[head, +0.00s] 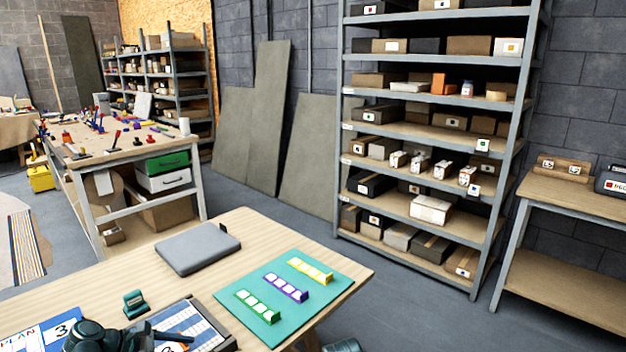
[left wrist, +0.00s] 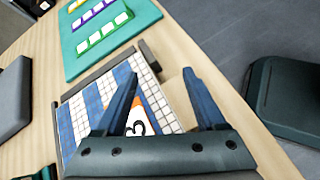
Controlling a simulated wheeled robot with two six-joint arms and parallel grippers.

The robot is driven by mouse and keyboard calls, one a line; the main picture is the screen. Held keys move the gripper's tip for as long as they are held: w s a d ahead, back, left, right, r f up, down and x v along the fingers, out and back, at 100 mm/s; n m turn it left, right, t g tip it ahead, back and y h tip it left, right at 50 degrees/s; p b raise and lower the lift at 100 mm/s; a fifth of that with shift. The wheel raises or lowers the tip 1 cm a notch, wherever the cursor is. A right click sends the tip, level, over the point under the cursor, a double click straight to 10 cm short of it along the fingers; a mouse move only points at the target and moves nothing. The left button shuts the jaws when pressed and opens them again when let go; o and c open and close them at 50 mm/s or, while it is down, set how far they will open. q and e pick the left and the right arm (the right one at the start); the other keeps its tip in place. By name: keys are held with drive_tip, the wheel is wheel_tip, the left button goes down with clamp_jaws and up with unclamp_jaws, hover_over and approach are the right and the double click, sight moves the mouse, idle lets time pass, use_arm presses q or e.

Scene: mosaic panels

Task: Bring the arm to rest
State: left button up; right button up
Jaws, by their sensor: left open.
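My left gripper (head: 168,336) is at the bottom left of the head view, over a tray (head: 222,341) holding a blue-and-white mosaic panel (head: 196,318). In the left wrist view the gripper (left wrist: 160,74) has its two fingers apart with nothing between them. The panel (left wrist: 152,92) with an orange patch and a number 3 shows below and between the fingers. Part of it is hidden by them. I cannot tell whether the fingers touch it. My right gripper is not in view.
A teal mat (head: 332,288) with yellow, purple and green rows of white-topped pieces lies on the wooden table (head: 110,285). A grey closed case (head: 198,248), a dark green stamp-like object (head: 135,303) and a plan sheet (head: 48,332) are also there. Shelves (head: 430,215) stand behind.

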use_arm(q)
drive_tip(key=s+d+m+g+y+p, duration=0.3)
drive_tip(key=s+d+m+y, duration=0.2)
drive_tip(key=d+m, duration=0.7)
drive_tip(key=s+d+f+m+g+y+p, duration=0.1)
drive_tip(key=s+d+m+g+y+p, duration=0.2)
drive_tip(key=d+m, duration=1)
drive_tip(key=shift+s+d+f+m+y+p, duration=0.25)
drive_tip(key=shift+s+d+m+y+p, duration=0.1)
drive_tip(key=shift+s+d+y, duration=0.6)
